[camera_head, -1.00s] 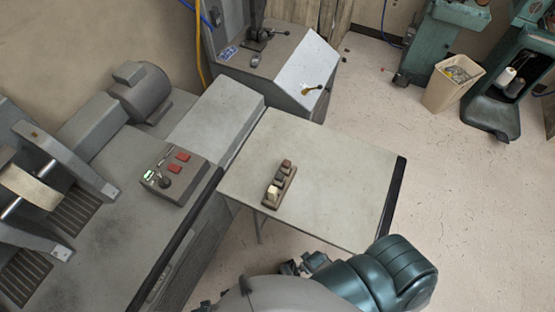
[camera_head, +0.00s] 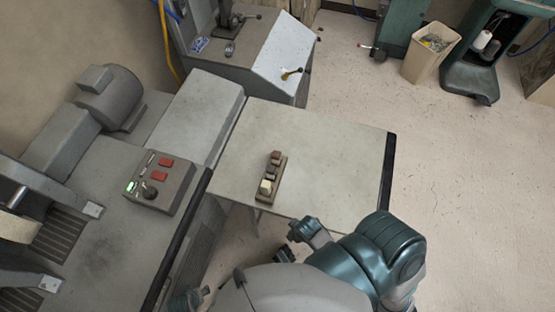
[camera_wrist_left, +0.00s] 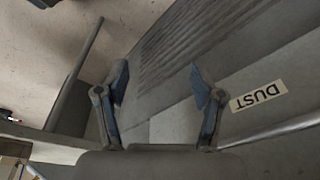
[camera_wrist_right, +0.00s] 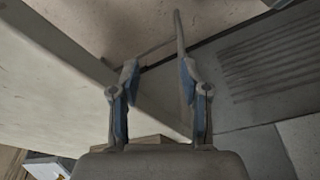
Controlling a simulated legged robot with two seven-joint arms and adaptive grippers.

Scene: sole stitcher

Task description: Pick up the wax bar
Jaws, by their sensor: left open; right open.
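A small brown wooden holder (camera_head: 281,185) sits on the side table, left of the tabletop's middle. It holds a row of small blocks: a cream block (camera_head: 265,187) at the near end, with darker grey and brown blocks (camera_head: 275,158) behind it. I cannot tell for sure which block is the wax bar. My left gripper (camera_wrist_left: 157,85) is open and empty in the left wrist view. My right gripper (camera_wrist_right: 160,72) is open with nothing between its fingers. Neither wrist view shows the blocks. In the head view, my right arm is low, in front of the table's near edge.
The pale side table (camera_head: 335,150) is otherwise bare, with a dark strip (camera_head: 388,170) along its right edge. The grey machine with a control box (camera_head: 160,183) stands to the left. A slanted panel cabinet (camera_head: 275,60) stands behind. A beige bin (camera_head: 428,58) is farther off.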

